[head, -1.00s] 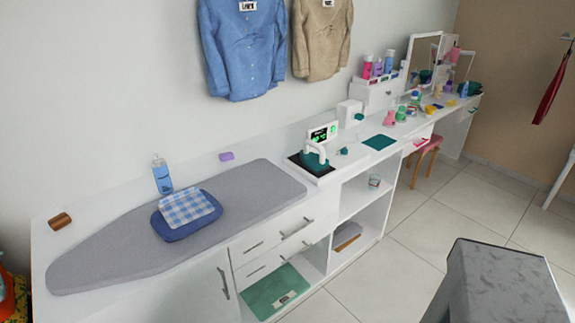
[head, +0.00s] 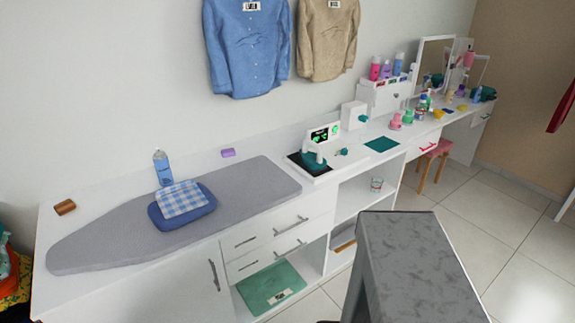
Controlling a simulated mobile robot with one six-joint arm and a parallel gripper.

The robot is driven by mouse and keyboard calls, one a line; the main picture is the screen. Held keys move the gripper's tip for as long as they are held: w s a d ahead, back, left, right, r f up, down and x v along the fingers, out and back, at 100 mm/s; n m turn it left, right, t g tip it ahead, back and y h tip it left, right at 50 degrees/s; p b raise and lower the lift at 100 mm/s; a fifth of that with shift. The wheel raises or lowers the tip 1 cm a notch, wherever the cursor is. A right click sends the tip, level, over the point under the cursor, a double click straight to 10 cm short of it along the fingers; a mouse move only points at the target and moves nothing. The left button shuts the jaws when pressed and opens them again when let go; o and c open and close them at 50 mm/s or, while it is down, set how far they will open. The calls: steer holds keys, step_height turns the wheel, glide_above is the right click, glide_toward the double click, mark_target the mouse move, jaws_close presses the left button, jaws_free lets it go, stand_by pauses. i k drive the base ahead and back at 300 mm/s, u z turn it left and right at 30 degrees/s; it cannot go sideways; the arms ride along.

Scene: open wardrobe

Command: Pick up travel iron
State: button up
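A small dark teal thing with white upright parts (head: 314,158), which looks like the travel iron, sits on a dark pad in a white tray (head: 322,177). The tray is on the white counter, just right of the ironing board. A small display with green marks (head: 324,133) stands right behind it. The thing is small in the head view, so its exact shape is hard to make out. My gripper is not in view.
A grey block with a marbled top (head: 415,260) fills the lower right foreground. Tiled floor (head: 465,215) is clear beyond.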

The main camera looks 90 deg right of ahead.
mark_target(315, 163)
steer(key=u, duration=0.75)
steer(key=k, duration=2.85)
steer(key=z, duration=0.2)
